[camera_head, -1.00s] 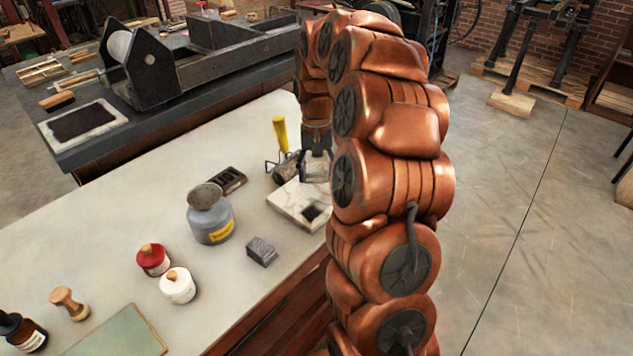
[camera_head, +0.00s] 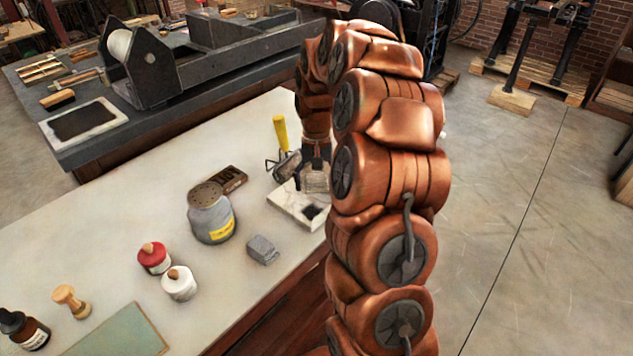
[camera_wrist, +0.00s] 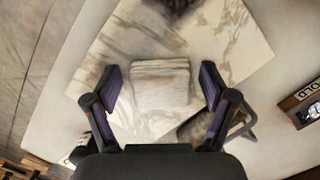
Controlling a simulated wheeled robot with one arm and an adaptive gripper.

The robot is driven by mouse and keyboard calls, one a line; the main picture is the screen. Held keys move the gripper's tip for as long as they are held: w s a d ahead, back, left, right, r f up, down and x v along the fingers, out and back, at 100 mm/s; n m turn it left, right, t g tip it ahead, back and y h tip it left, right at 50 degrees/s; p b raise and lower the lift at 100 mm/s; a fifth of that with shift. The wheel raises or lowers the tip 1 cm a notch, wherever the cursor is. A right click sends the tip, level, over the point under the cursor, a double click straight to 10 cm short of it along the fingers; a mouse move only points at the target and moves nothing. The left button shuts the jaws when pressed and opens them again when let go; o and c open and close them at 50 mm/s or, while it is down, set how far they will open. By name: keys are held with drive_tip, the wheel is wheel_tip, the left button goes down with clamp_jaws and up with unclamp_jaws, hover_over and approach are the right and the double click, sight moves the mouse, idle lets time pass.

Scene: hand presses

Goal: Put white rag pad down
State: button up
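The white rag pad (camera_wrist: 161,86) is a pale, squarish, folded block. In the wrist view it lies over the veined marble slab (camera_wrist: 230,45), between the fingers of my gripper (camera_wrist: 161,87). The fingers are spread, with a visible gap on each side of the pad. In the head view my gripper (camera_head: 315,178) is low over the slab (camera_head: 290,207), and the pad is hard to make out among the fingers. A dark ink patch (camera_wrist: 170,5) shows on the slab at the top of the wrist view.
A yellow-handled roller (camera_head: 280,130) lies just left of the slab. A dark type block (camera_head: 232,179), a grey tin (camera_head: 211,218) and a small grey block (camera_head: 263,249) stand nearby.

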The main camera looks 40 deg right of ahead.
sight(316, 175)
idle(0.3)
wheel_tip(316, 175, up, 12)
drive_tip(key=w+b, duration=0.1)
drive_tip(key=shift+w+d, duration=0.25)
drive_tip(key=shift+d, duration=0.2)
drive_tip(key=shift+r, duration=0.1)
drive_tip(key=s+a+n, duration=0.4)
drive_tip(key=s+a, duration=0.8)
drive_tip(key=a, duration=0.3)
drive_tip(key=s+a+f+n, duration=0.1)
drive_tip(key=s+a+f, duration=0.2)
drive_tip(key=s, duration=0.6)
drive_tip(key=s+a+f+n+h, duration=0.1)
drive_tip(key=s+a+f, duration=0.2)
drive_tip(key=s, duration=0.7)
drive_tip(key=shift+a, duration=0.2)
drive_tip(key=shift+s, duration=0.1)
